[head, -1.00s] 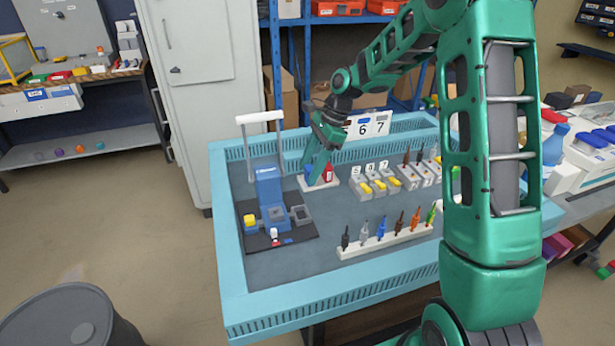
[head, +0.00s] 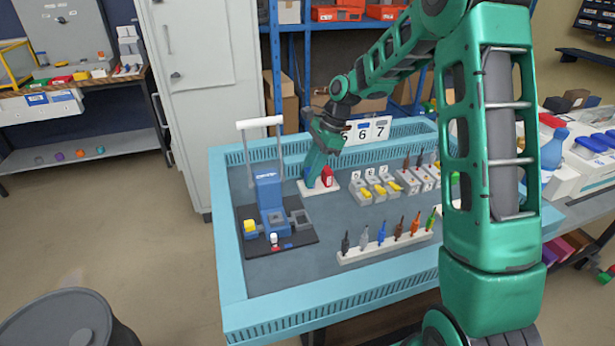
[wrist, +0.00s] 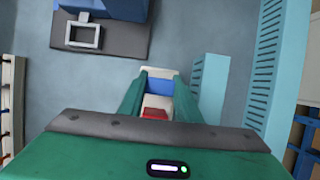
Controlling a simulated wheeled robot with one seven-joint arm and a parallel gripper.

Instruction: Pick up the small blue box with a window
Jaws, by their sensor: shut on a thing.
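My gripper (head: 314,180) reaches down at the white holder (head: 326,187) near the back of the blue-rimmed table. In the wrist view its two green fingers (wrist: 160,92) are shut on the small blue box (wrist: 160,84), which shows as a blue face between pale parts. In the head view the fingers hide most of the blue box (head: 307,173), and its window cannot be made out. A red box (head: 327,177) stands just right of the fingers on the holder. I cannot tell whether the blue box still touches the holder.
A blue fixture (head: 270,200) with a white handle stands on a dark plate to the left. Grey blocks with yellow parts (head: 379,188) are to the right. A white rack (head: 385,246) of coloured tools lies in front. Number signs (head: 371,130) stand behind.

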